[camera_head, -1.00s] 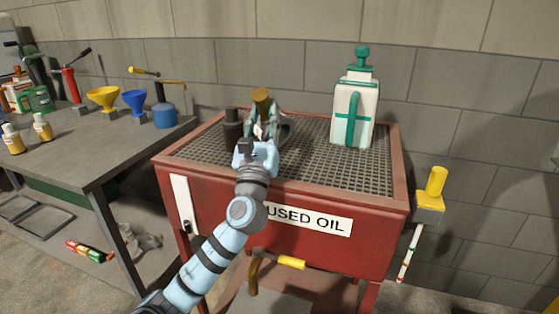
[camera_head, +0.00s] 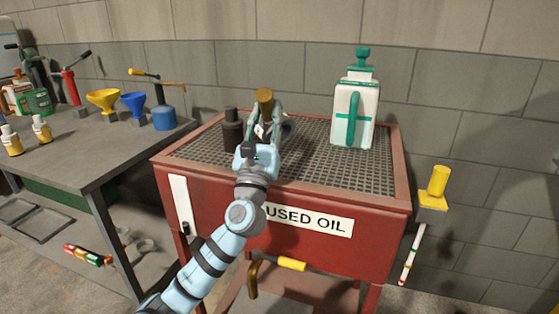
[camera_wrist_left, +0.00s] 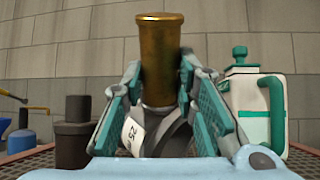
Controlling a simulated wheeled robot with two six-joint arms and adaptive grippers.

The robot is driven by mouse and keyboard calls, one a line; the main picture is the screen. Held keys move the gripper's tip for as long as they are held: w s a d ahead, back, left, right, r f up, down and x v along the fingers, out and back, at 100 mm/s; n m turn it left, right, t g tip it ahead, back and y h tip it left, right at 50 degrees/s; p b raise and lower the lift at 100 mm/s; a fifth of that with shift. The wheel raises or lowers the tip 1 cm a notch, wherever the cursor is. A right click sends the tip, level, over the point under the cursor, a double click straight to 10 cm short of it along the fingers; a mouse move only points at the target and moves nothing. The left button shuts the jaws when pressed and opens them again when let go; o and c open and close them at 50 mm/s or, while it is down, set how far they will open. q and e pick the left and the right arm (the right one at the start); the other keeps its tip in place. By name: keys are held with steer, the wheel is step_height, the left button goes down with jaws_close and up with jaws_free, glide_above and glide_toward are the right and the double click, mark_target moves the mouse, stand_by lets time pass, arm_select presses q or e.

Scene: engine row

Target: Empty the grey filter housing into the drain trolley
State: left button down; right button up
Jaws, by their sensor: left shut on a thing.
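My left gripper (camera_head: 262,128) reaches over the drain trolley (camera_head: 185,150), a red stand with a mesh top and a "USED OIL" label. It also shows in the left wrist view (camera_wrist_left: 165,105), its green-padded fingers shut on a dark grey rounded thing (camera_wrist_left: 178,138) with a white tag reading 25, which looks like the grey filter housing. A brass-brown cylinder (camera_wrist_left: 160,60) stands up between the fingers; I cannot tell whether it is part of the held thing. The fingers hide much of the housing, and its contents are not visible. My right gripper is out of view.
A dark stepped canister (camera_head: 232,130) stands on the mesh just left of my gripper. A white jug with green handle and cap (camera_head: 355,110) stands at the back right. The front right mesh is clear. A bench (camera_head: 75,165) with funnels stands left.

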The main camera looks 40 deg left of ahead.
arm_select(q)
steer(key=shift+s+d+r+m+t+h+b, duration=0.1)
steer(key=shift+d+r+m+t+h+b, duration=0.35)
steer(key=shift+m, duration=0.4)
steer(key=shift+s+d+r+m+t+h+b, duration=0.1)
steer(key=shift+d+m+t+h+b, duration=0.25)
steer(key=shift+m+t+h, duration=0.4)
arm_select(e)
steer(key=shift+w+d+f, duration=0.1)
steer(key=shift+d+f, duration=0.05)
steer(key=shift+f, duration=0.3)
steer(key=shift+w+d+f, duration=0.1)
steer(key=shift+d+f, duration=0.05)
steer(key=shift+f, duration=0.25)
arm_select(q)
steer(key=shift+d+r+m+t+h+b, duration=0.25)
steer(key=shift+m+t+h+b, duration=0.15)
steer(key=shift+m+h, duration=0.35)
steer(key=shift+d+r+m+t+h+b, duration=0.1)
steer(key=shift+d+m+t+h+b, duration=0.15)
steer(key=shift+m+h+b, duration=0.45)
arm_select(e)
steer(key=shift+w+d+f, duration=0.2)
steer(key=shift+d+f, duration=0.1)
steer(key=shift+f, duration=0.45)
arm_select(q)
steer(key=shift+a+p, duration=0.1)
steer(key=shift+p, duration=0.25)
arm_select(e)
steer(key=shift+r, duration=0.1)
